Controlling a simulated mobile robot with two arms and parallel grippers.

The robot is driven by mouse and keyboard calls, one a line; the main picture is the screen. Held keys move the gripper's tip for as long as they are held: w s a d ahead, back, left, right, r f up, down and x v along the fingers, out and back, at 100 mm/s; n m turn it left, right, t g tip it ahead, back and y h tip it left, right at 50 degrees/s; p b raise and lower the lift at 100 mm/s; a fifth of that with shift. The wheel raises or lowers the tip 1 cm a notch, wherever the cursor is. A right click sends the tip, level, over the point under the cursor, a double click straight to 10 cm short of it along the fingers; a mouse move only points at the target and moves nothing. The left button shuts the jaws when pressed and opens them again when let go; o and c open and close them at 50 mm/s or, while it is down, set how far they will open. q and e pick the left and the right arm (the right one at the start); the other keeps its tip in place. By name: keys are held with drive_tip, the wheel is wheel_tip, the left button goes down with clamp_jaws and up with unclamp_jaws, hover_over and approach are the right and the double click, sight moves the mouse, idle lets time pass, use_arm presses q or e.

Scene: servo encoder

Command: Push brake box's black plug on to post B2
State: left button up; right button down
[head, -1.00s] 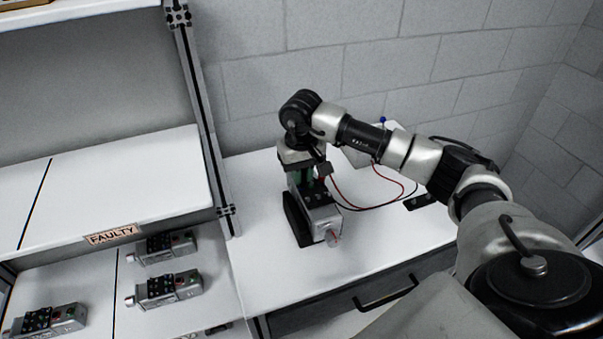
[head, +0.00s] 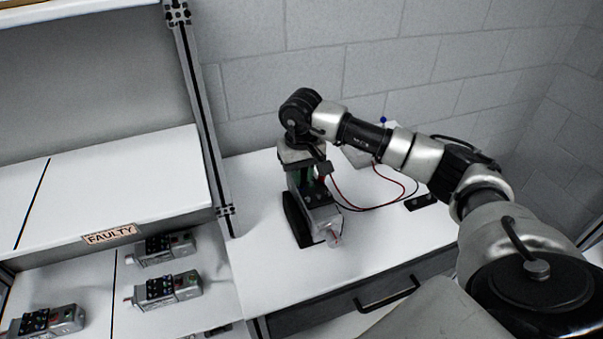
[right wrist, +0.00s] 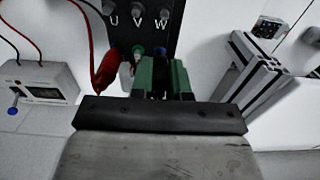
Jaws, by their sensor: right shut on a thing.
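My right gripper (head: 310,190) points down over a grey servo motor (head: 322,218) on the white bench. Its green fingers (right wrist: 162,76) are shut at the motor's dark terminal plate (right wrist: 150,20), which is lettered U, V, W. The red plug (right wrist: 107,70) is at the plate just left of the fingers. The brake box (right wrist: 38,86), white with a blue-tipped switch, stands beside the motor; it shows behind my arm in the head view (head: 356,157). Post B2 cannot be made out.
Red and black leads (head: 385,205) loop over the bench right of the motor. A small black block (head: 420,202) lies there. A shelf labelled FAULTY (head: 109,234) with several motors (head: 168,290) stands left. A metal frame post (head: 200,110) rises close left of the gripper.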

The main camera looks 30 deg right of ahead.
drive_tip(key=shift+f+b, duration=0.2)
drive_tip(key=shift+b, duration=0.3)
idle(0.8)
drive_tip(key=c, duration=1)
unclamp_jaws()
drive_tip(key=shift+r, duration=0.15)
drive_tip(key=shift+r+p, duration=1.7)
drive_tip(key=shift+r, duration=1.75)
drive_tip(key=shift+f, duration=0.1)
